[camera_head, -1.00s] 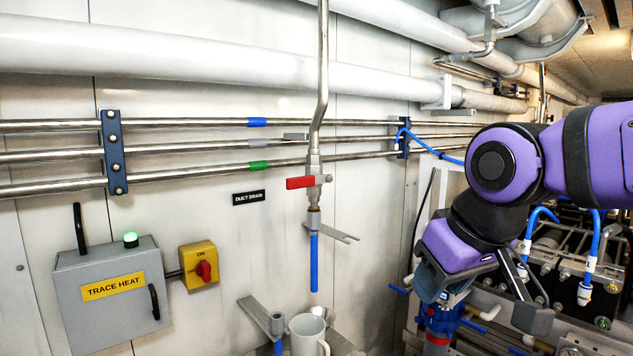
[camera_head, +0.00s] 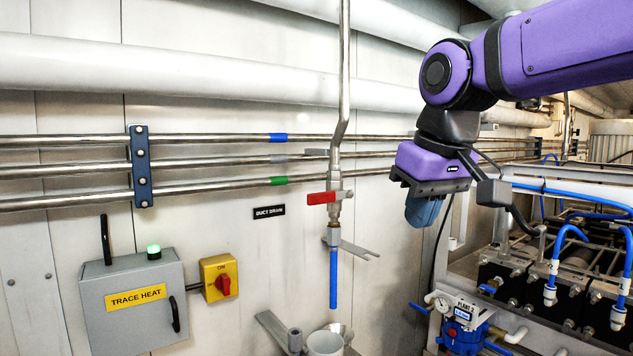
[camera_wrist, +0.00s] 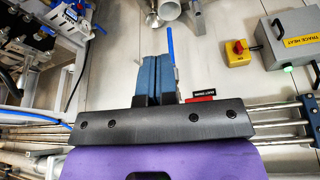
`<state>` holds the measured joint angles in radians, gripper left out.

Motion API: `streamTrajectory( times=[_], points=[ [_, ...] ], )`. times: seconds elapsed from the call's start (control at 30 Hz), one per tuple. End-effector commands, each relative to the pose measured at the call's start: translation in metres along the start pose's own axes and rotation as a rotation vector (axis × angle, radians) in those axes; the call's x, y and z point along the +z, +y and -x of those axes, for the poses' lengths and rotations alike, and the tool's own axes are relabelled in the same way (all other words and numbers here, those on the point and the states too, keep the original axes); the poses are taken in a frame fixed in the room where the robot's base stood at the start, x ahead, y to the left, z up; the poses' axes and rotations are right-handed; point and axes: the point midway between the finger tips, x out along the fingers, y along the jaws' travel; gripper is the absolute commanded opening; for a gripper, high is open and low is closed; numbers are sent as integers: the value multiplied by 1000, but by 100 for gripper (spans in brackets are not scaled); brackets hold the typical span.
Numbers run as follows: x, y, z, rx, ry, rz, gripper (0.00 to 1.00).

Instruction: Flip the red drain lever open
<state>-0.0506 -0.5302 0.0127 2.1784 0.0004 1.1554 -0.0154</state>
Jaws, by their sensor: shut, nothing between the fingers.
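The red drain lever (camera_head: 321,198) points left, lying roughly level on the valve of the vertical steel pipe (camera_head: 345,80). A blue tube (camera_head: 333,278) hangs below the valve. My gripper (camera_head: 423,212) is shut and empty, to the right of the lever and apart from it, fingers pointing down. In the wrist view, which is upside down, the blue fingers (camera_wrist: 155,78) are together. A small red part (camera_wrist: 203,92), seemingly the lever, shows beside the black duct drain label (camera_wrist: 200,98); the valve body is hidden behind the gripper.
The trace heat box (camera_head: 135,300) and yellow switch (camera_head: 220,277) are at left. Pipes run behind; blue-hosed machinery (camera_head: 560,270) fills the right.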

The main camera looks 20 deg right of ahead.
Motion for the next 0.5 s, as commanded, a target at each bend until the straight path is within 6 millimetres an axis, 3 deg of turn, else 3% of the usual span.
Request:
streamTrajectory(
  times=[0.1,0.5],
  points=[
    [-37,-6,18,-6,-40,27,0],
    [-146,-32,63,-26,-180,116,0]
  ],
)
